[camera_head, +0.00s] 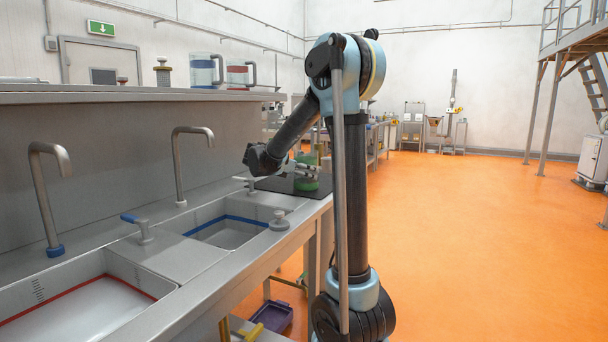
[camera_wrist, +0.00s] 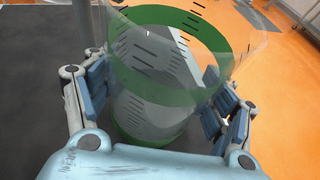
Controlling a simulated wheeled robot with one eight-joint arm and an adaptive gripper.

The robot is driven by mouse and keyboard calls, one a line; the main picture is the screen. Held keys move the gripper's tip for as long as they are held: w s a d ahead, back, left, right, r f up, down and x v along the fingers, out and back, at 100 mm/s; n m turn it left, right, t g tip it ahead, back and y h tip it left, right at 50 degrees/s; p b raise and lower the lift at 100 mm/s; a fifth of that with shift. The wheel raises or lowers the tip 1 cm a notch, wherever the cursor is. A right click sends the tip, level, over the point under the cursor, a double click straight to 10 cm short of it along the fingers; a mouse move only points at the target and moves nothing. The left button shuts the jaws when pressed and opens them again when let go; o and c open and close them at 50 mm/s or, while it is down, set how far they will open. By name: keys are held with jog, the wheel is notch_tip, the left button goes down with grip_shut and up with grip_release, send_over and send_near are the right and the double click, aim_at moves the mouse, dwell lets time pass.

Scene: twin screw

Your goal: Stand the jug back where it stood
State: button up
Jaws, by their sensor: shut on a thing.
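The clear jug with green bands and black scale marks (camera_wrist: 155,98) fills the middle of the wrist view. My gripper (camera_wrist: 165,88) is around it, with blue-padded fingers shut on its left and right sides. In the head view the jug (camera_head: 306,184) is small and partly hidden by my gripper (camera_head: 300,170). It looks upright over the dark mat (camera_head: 272,184) at the far end of the counter. I cannot tell whether its base touches the mat.
A blue-banded jug (camera_head: 203,72) and a red-banded jug (camera_head: 238,75) stand on the shelf (camera_head: 130,95). Nearer are a blue-lined sink (camera_head: 225,232), a red-lined sink (camera_head: 75,305) and two tall taps (camera_head: 178,165).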

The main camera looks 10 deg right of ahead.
jog(key=shift+f, duration=0.4)
jog(key=o, duration=1.3)
jog(key=shift+o, duration=0.2)
jog(key=v, duration=1.2)
jog(key=s+d+f+m+g, duration=0.1)
jog(key=s+d, duration=0.2)
jog(key=s+d+f+m+y, duration=0.1)
jog(key=s+d+f+m, duration=0.1)
jog(key=s+d, duration=0.1)
jog(key=s+d+f+m+g+y, duration=0.1)
jog(key=s+d+m, duration=0.1)
jog(key=d, duration=0.1)
jog(key=shift+s+f+g, duration=0.3)
jog(key=shift+s, duration=0.1)
jog(key=s+d+f+m+g+y, duration=0.1)
jog(key=s+d+f+m+y, duration=0.15)
jog(key=s+f+m, duration=0.6)
jog(key=s+d+f+m+g+y, duration=0.2)
jog(key=s+f+m+y, duration=0.25)
jog(key=s, duration=0.75)
jog(key=s+a+f+m+y, duration=0.2)
jog(key=s+a+f+m, duration=0.1)
jog(key=s+f+m, duration=0.3)
notch_tip(320, 180, down, 2)
jog(key=shift+s+a+y, duration=0.3)
jog(key=shift+s+a, duration=0.05)
jog(key=shift+s, duration=0.85)
